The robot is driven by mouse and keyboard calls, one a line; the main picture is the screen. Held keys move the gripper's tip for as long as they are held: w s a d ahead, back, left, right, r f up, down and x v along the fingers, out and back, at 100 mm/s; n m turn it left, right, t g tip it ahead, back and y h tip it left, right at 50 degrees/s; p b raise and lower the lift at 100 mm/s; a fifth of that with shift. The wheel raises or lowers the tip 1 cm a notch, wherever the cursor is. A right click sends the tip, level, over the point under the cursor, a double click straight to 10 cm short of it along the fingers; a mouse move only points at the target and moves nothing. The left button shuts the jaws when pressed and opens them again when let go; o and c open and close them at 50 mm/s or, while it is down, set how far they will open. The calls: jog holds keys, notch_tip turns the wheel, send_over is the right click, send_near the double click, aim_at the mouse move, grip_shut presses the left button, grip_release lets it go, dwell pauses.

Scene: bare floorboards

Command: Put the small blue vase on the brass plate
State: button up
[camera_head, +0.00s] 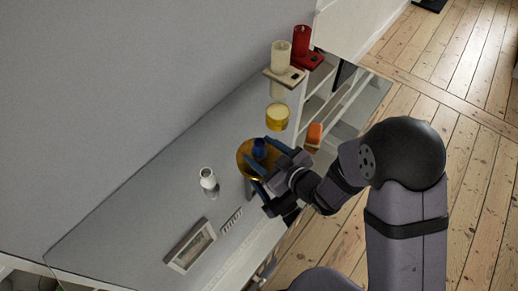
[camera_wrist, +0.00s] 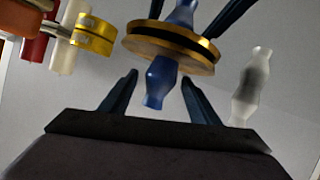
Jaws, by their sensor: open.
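The small blue vase (camera_head: 259,148) stands on the brass plate (camera_head: 243,158), on the grey glossy worktop. In the wrist view the vase (camera_wrist: 160,80) appears upside down against the gold plate rim (camera_wrist: 140,44). My gripper (camera_head: 263,166) is at the plate, with one finger on either side of the vase. In the wrist view its two fingers (camera_wrist: 160,77) are spread, with gaps beside the vase. The vase looks upright. Part of the plate is hidden behind my fingers in the head view.
A small white vase (camera_head: 208,178) stands left of the plate. A yellow tin (camera_head: 277,116), a cream candle (camera_head: 280,57) and a red candle (camera_head: 301,41) are farther back. An orange item (camera_head: 314,134) is to the right. A picture frame (camera_head: 190,246) lies nearer the front.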

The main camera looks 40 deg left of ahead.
jog(key=b+v, duration=0.1)
jog(key=v, duration=0.7)
jog(key=shift+s+d+r+p, duration=0.1)
jog(key=shift+d+r+p, duration=0.15)
jog(key=shift+p, duration=0.2)
jog(key=p, duration=0.2)
jog(key=d+p, duration=0.1)
jog(key=p, duration=0.1)
jog(key=shift+s+d+r, duration=0.1)
jog(key=shift+s+r, duration=0.05)
jog(key=shift+r, duration=0.1)
jog(key=shift+d+p, duration=0.2)
jog(key=shift+p, duration=0.25)
jog(key=shift+s+d, duration=0.1)
